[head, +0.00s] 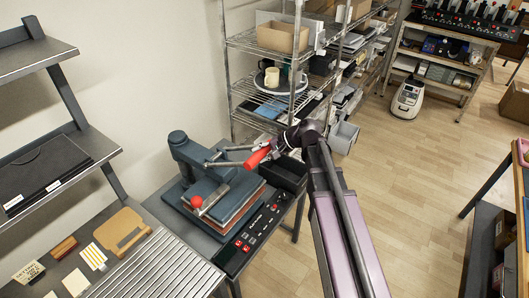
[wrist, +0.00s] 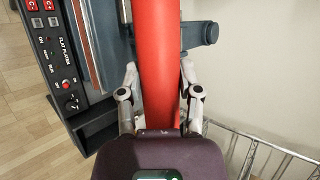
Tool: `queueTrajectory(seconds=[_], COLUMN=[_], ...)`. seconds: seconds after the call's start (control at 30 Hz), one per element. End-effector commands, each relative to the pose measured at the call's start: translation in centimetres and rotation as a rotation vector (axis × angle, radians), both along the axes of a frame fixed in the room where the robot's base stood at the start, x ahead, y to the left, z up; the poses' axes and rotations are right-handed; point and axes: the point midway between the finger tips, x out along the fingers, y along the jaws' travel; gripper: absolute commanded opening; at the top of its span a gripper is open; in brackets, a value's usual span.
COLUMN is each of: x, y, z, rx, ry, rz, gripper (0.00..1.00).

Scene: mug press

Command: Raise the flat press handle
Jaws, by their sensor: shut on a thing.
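The flat press (head: 205,180) stands on a bench at centre left, a dark blue-grey machine with a stacked plate. Its red handle (head: 257,158) sticks out toward the right, above the plate's far right side. My gripper (head: 272,150) is at the handle's outer end, coming from the right. In the wrist view the red handle (wrist: 158,40) runs lengthwise between the two fingers of my gripper (wrist: 158,78), which are shut on it. The fingertips' contact is partly hidden by the handle. A control panel labelled FLAT PLATEN (wrist: 72,60) shows to the left.
A red ball knob (head: 196,201) sits at the front of the press. A black bin (head: 286,175) stands just right of the press, below my gripper. A wire rack (head: 270,75) stands close behind my arm. Open floor (head: 400,180) lies to the right.

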Motion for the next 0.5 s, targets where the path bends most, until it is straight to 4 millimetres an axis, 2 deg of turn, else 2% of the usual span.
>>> queueTrajectory(seconds=[0.03, 0.5], x=[0.3, 1.7], y=[0.3, 3.1], z=[1.1, 4.5], rx=[-0.014, -0.122], ry=[0.010, 0.089], rz=[-0.001, 0.009], gripper=[0.00, 0.00])
